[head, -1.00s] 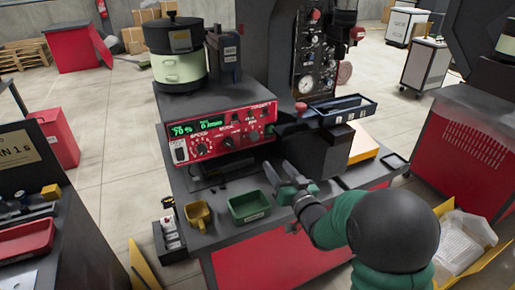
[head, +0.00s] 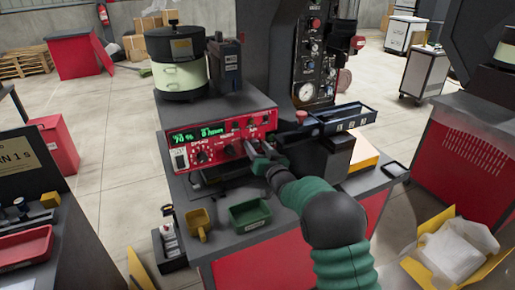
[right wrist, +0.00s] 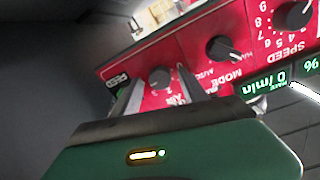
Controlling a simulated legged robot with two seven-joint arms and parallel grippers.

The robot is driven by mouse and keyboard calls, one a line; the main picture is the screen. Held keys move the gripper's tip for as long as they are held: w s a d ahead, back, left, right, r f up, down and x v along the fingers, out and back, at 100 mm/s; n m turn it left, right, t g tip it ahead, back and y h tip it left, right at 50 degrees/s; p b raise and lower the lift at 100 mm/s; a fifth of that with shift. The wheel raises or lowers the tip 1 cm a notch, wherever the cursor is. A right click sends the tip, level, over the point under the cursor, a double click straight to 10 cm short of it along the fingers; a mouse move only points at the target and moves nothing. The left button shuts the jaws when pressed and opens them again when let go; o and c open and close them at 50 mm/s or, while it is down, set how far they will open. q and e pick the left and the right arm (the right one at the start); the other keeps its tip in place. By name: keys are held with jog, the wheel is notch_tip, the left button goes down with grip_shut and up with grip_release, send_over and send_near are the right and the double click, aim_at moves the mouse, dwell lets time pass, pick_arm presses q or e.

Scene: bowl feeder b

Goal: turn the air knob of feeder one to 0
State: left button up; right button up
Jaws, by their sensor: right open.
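The feeder's red control panel (head: 222,136) carries a green display (head: 198,134) reading about 70 % and 0 /min. In the right wrist view the air knob (right wrist: 160,78), dark and round, sits on the red panel (right wrist: 190,52). My right gripper (head: 258,150) is open at the panel's right part, and in the right wrist view its two fingers (right wrist: 160,84) stand on either side of the air knob. I cannot tell whether they touch it. In the head view the gripper hides this knob, and its pointer setting cannot be read. My left gripper is not in view.
The mode knob (right wrist: 222,49) and speed knob (right wrist: 294,14) are beside the air knob. A dark tray (head: 340,118) juts out right of the panel. A green bin (head: 250,215) and yellow scoop (head: 199,224) stand on the bench in front. The bowl feeder (head: 178,65) stands above the panel.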

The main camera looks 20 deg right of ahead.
jog(key=shift+c, duration=0.4)
grip_shut()
